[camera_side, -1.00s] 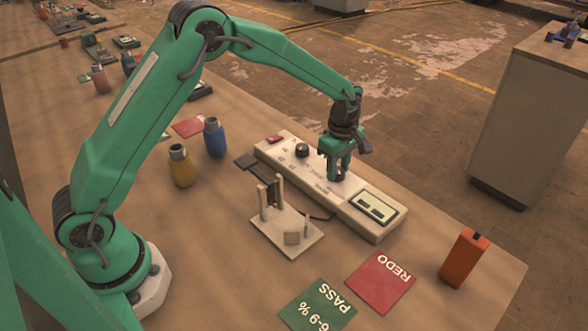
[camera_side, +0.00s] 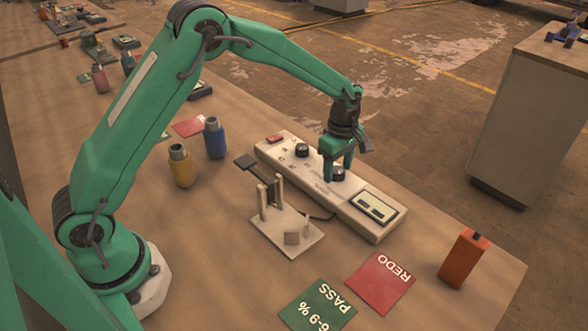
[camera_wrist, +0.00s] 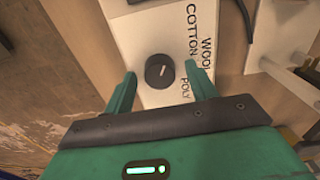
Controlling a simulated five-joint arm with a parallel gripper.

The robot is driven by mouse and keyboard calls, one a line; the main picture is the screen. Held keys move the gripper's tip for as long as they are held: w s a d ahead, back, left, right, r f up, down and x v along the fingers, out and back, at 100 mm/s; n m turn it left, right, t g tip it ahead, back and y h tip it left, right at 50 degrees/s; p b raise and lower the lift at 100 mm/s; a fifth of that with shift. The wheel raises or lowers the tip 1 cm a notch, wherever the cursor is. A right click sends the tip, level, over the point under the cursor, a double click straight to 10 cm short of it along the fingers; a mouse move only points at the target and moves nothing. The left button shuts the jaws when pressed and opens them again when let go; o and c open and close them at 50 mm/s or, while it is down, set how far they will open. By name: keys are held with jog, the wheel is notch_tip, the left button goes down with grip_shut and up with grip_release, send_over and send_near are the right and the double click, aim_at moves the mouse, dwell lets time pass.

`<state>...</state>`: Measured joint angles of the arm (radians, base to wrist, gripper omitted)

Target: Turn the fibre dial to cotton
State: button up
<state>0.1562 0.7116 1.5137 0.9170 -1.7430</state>
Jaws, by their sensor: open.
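The fibre dial (camera_wrist: 159,71) is a round black knob with a white pointer line on a pale panel. Its pointer aims up and slightly right in the wrist view. The words COTTON, WOOL and POLY are printed to its right. In the side view the dial (camera_side: 338,174) is on the long pale meter (camera_side: 360,183), beside its display. My green gripper (camera_side: 338,172) is open above the meter. In the wrist view my gripper (camera_wrist: 163,78) has one finger on each side of the dial, with gaps visible between fingers and knob.
A second black knob (camera_side: 302,150) and a red button (camera_side: 274,139) are further left on the meter. A pale stand with posts (camera_side: 286,238) is in front. Green PASS (camera_side: 316,305) and red REDO (camera_side: 381,282) mats and an orange block (camera_side: 464,257) lie nearer the front.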

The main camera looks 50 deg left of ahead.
aim_at(338, 169)
jog(key=shift+r, duration=3.85)
jog(key=shift+s+a+r, duration=0.2)
jog(key=shift+s+r, duration=0.05)
jog(key=shift+r, duration=0.2)
jog(key=s+a+r+m+t, duration=0.1)
jog(key=s+a+r+m, duration=0.1)
jog(key=s+r+m, duration=0.4)
jog(key=s+a+r+m+t, duration=0.2)
jog(key=s+a+r+m, duration=0.1)
jog(key=s+r, duration=0.4)
jog(key=s+a+f+m+t, duration=0.1)
jog(key=s+a+m+t, duration=0.1)
jog(key=s+m, duration=0.7)
jog(key=s+a, duration=0.1)
jog(key=s, duration=0.6)
jog(key=shift+s+t, duration=0.3)
